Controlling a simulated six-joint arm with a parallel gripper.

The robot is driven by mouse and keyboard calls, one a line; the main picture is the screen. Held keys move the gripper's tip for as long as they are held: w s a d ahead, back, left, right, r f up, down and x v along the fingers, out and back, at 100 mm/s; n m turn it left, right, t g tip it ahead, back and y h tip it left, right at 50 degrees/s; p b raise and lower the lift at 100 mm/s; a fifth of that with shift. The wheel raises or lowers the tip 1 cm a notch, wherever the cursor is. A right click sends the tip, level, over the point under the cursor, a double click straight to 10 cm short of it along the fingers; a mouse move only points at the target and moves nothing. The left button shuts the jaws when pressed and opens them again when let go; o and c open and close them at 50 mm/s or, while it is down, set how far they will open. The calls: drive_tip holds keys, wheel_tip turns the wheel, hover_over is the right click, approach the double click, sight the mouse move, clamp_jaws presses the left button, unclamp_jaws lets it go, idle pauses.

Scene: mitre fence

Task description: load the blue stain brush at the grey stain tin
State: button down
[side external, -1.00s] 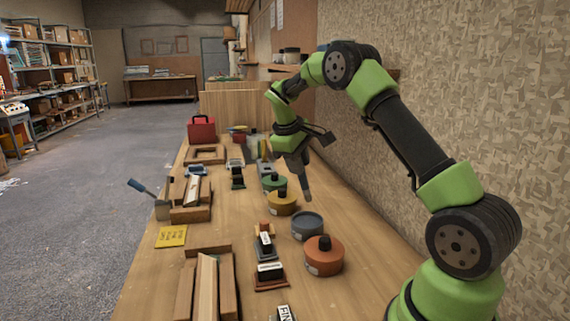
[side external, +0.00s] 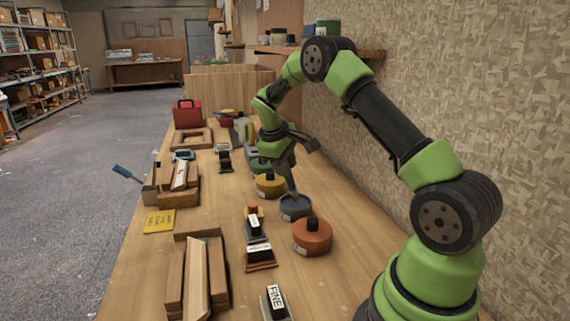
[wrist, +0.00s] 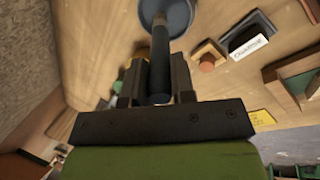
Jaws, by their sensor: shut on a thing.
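My gripper (side external: 284,165) is shut on the dark blue-black handle of the stain brush (wrist: 160,62), which points down. The brush's lower end reaches the top of the round grey stain tin (side external: 295,212) in the side view. In the wrist view the handle runs up to the grey-blue tin (wrist: 178,14), near the top edge. The tin stands between a yellow-ochre tin (side external: 269,186) and an orange tin (side external: 313,240).
Stamp-like labelled blocks (side external: 257,232) stand left of the tins. The wall (side external: 420,90) rises on the right.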

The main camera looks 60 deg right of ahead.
drive_tip(key=shift+f, duration=0.7)
idle(1.6)
drive_tip(key=shift+r, duration=0.1)
drive_tip(key=shift+r, duration=3.5)
